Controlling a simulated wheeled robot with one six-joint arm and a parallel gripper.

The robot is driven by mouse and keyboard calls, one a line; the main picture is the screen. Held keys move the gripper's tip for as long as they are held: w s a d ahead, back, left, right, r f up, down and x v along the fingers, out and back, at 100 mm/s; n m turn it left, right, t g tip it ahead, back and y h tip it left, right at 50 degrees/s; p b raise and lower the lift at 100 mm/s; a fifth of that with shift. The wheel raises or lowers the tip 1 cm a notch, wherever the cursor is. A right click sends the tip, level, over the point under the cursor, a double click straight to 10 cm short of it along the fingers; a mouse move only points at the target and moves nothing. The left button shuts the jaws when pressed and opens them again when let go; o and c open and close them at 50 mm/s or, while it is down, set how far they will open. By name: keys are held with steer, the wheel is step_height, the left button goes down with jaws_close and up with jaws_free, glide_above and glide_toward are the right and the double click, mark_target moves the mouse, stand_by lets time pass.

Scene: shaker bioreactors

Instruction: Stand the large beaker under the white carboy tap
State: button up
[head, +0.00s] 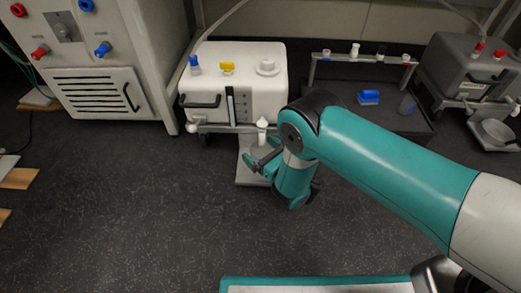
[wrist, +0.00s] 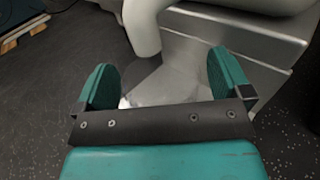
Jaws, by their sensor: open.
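The white carboy (head: 262,85) stands at the back centre in the head view. Its white tap (head: 262,128) points down at the front, above a pale grey plate (head: 246,173). In the wrist view a white spout-like part (wrist: 140,25) hangs just beyond my fingers. My gripper (head: 262,160) is low in front of the tap, partly hidden by my own arm. In the wrist view my gripper (wrist: 160,72) has its two teal fingers wide apart. A faint clear shape (wrist: 150,90), possibly the large beaker, shows between them on the pale surface; I cannot tell its outline or any contact.
A clear vessel (head: 407,103) and a blue item (head: 369,97) are on a dark surface to the right, by a low rack (head: 362,58).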

steer(key=shift+s+d+r+p, duration=0.2)
steer(key=shift+s+d+p, duration=0.2)
steer(key=shift+p, duration=0.5)
steer(key=p+v, duration=1.6)
steer(key=shift+d+f, duration=0.15)
steer(key=shift+f, duration=0.05)
steer(key=shift+s, duration=0.1)
